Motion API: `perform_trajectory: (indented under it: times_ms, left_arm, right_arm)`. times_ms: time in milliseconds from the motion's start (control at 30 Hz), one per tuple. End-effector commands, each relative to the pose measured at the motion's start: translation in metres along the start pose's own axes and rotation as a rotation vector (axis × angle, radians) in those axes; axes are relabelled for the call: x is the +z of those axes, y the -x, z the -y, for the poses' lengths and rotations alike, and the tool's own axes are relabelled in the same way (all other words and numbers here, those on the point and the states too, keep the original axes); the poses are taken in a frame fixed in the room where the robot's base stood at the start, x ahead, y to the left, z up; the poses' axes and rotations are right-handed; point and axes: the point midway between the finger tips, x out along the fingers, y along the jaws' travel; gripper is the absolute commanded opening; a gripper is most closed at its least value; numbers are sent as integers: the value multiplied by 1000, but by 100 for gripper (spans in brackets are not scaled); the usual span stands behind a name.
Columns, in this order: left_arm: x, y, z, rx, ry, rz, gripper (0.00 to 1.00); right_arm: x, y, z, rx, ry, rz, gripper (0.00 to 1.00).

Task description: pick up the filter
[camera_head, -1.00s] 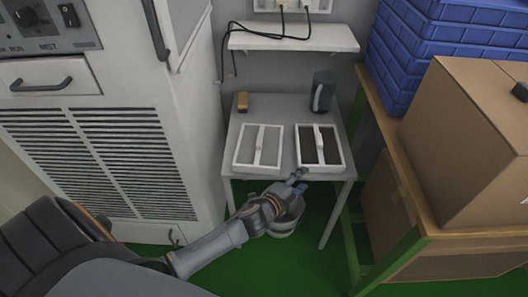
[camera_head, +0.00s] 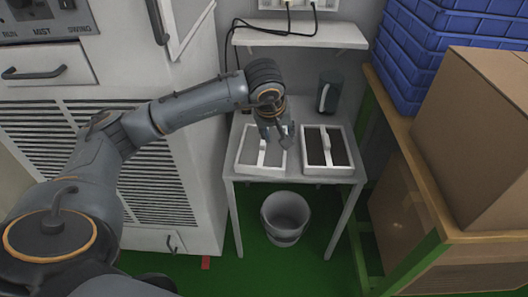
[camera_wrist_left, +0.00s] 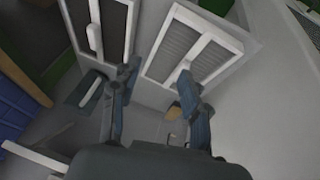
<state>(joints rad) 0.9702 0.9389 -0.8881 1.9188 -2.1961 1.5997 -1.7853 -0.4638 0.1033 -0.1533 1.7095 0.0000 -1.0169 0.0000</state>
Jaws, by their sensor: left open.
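Two white-framed filters with raised handles lie side by side on a small grey table (camera_head: 295,177). The left filter (camera_head: 246,152) has a light grey panel; the right filter (camera_head: 341,150) has a dark panel. My left gripper (camera_head: 277,137) is open and empty, pointing down over the light filter, near its handle and partly covering it. In the left wrist view the gripper (camera_wrist_left: 158,76) has its fingers apart. There the light filter (camera_wrist_left: 212,58) is at the right, its handle near one fingertip, and the dark filter (camera_wrist_left: 115,28) is at the left.
A bucket (camera_head: 286,212) is below the table. A white shelf (camera_head: 300,38) with a black cable is above. The white cabinet (camera_head: 180,190) stands left; a cardboard box (camera_head: 480,140) and blue crates (camera_head: 440,40) stand right.

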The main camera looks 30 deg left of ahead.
Motion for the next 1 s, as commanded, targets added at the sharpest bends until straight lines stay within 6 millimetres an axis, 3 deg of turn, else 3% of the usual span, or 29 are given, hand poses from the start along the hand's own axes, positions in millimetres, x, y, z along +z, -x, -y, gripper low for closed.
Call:
perform_trajectory:
  times_ms: [100, 233, 500, 867, 1000]
  left_arm:
    - [-27, 13, 28, -113, -61, -101, 46]
    - [-35, 9, 39, -156, -79, -127, 46]
    - [-40, -42, 46, -154, -79, -123, 46]
    - [-44, -76, 50, -151, -77, -124, 46]
    - [-44, -98, 55, -151, -78, -123, 46]
  right_arm:
    - [0, -2, 0, 0, 0, -1, 40]
    - [-2, 1, 0, 1, -1, -4, 40]
    - [-13, 20, -1, 2, -3, -15, 40]
    - [-20, 35, -2, 4, -4, -25, 40]
    - [-25, 46, -3, 5, -5, -31, 40]
